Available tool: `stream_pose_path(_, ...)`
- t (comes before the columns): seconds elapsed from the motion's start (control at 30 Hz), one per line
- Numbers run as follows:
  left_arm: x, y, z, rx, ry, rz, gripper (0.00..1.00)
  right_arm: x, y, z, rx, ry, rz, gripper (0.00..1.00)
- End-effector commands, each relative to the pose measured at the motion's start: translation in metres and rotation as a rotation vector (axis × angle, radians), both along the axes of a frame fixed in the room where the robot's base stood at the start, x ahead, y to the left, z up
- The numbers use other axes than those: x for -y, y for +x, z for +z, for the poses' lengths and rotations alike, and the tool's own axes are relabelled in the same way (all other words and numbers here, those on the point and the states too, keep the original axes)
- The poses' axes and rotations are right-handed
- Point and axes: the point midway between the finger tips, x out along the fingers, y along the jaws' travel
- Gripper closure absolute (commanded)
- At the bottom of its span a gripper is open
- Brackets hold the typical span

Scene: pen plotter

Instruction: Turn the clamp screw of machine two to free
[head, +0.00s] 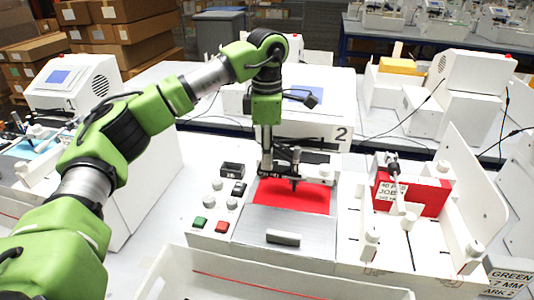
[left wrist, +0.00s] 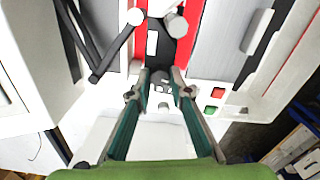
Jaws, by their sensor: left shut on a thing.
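Machine two (head: 341,133) is a white plotter with a "2" on its front, a red sheet (head: 300,200) on its bed and a dark pen carriage above it. My left gripper (head: 278,165) reaches down from above to the carriage. In the left wrist view its two fingertips (left wrist: 163,77) are closed around a small grey part at the carriage, which looks like the clamp screw (left wrist: 161,76). The screw is mostly hidden by the fingers, and its turn position cannot be read. The red sheet (left wrist: 210,30) also shows there. My right gripper is in neither view.
A green button (head: 199,222), a red button (head: 222,227) and several grey knobs sit left of the bed. A white fixture tray with a red job block (head: 430,195) stands at the right. A low white tray wall (head: 280,280) crosses the front.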

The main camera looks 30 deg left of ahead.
Motion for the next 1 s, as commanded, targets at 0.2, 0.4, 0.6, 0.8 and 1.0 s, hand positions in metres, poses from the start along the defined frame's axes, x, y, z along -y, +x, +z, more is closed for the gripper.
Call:
stream_pose_path(0.2,0.0,-0.0001,0.0006,0.0,0.002,0.204,1.0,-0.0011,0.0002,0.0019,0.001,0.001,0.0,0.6)
stream_pose_path(0.4,0.0002,-0.0002,0.0004,0.001,0.001,0.394,1.0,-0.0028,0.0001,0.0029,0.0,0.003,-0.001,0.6)
stream_pose_path(0.6,0.0007,-0.0003,0.0004,0.001,0.0,0.584,1.0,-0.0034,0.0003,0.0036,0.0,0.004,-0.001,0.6)
stream_pose_path(0.8,0.0009,-0.0003,0.0004,0.001,0.0,0.769,1.0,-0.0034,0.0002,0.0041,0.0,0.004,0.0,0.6)
stream_pose_path(1.0,0.0011,-0.0001,0.0006,0.002,0.0,0.931,1.0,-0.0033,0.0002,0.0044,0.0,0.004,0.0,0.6)
